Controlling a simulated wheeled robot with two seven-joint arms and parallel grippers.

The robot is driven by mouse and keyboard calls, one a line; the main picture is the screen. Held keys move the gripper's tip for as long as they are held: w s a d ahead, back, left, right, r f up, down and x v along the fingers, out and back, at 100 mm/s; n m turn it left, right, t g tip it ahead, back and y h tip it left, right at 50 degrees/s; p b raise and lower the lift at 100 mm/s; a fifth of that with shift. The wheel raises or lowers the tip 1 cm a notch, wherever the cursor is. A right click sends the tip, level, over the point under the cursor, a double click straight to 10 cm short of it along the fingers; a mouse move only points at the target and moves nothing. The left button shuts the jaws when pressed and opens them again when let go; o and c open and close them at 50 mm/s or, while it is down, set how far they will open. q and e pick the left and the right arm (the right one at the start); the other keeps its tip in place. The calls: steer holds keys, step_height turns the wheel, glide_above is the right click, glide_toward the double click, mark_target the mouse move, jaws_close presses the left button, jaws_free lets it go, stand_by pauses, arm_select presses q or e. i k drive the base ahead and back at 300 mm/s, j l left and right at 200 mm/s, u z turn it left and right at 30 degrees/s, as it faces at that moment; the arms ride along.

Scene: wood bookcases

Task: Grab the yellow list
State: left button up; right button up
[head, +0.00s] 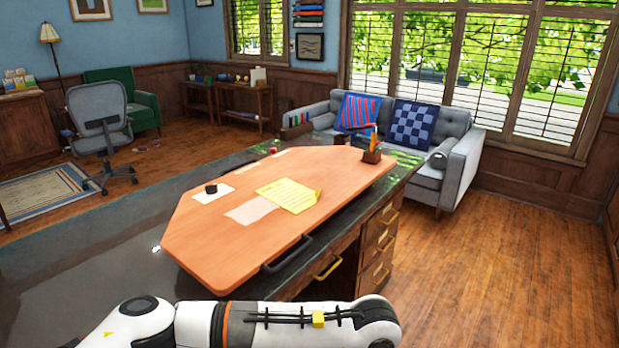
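The yellow list (288,195) is a sheet of yellow paper with faint lines of writing. It lies on the orange-brown wooden board (213,250) on top of the desk, and its right corner looks curled up. A paler sheet (250,210) lies just to its left, at or under its edge. One of my white arms crosses the bottom of the head view, in front of the desk and well short of the list. Neither gripper shows in this view.
A dark pen holder (371,156) stands at the board's far right. A small black object (211,188) sits on a white paper at the left. A black handle (287,254) sticks out at the board's near edge. Desk drawers (375,250) face right, with open wooden floor (500,270) beyond.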

mark_target(290, 195)
steer(key=l, duration=0.7)
steer(key=i+l, duration=0.1)
steer(key=l, duration=0.6)
